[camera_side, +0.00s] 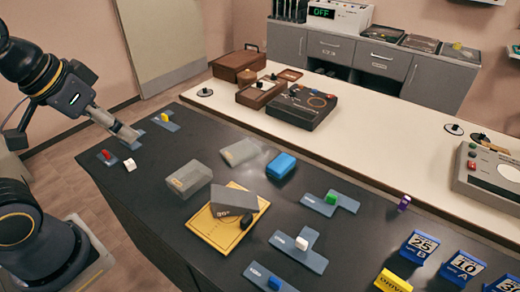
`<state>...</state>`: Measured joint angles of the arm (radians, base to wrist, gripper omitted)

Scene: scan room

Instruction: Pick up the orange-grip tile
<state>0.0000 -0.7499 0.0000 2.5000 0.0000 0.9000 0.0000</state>
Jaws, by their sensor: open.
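Several flat blue-grey tiles with coloured grips lie on the dark table. The tile with a yellow-orange grip (165,117) is at the far left corner and looks the closest to orange. My gripper (132,139) points down at the left edge of the table, just left of and nearer than that tile. Its fingers are small in view; it is open, and I see nothing held. A tile with a red grip (106,155) lies to the left below it, and a small white block (129,164) stands just below the gripper.
Tiles with green (331,197), white (301,243) and blue (274,283) grips lie to the right. Grey cases (189,179), a blue case (281,166) and a yellow folder (210,232) fill the middle. The dark table (150,205) is bare at front left.

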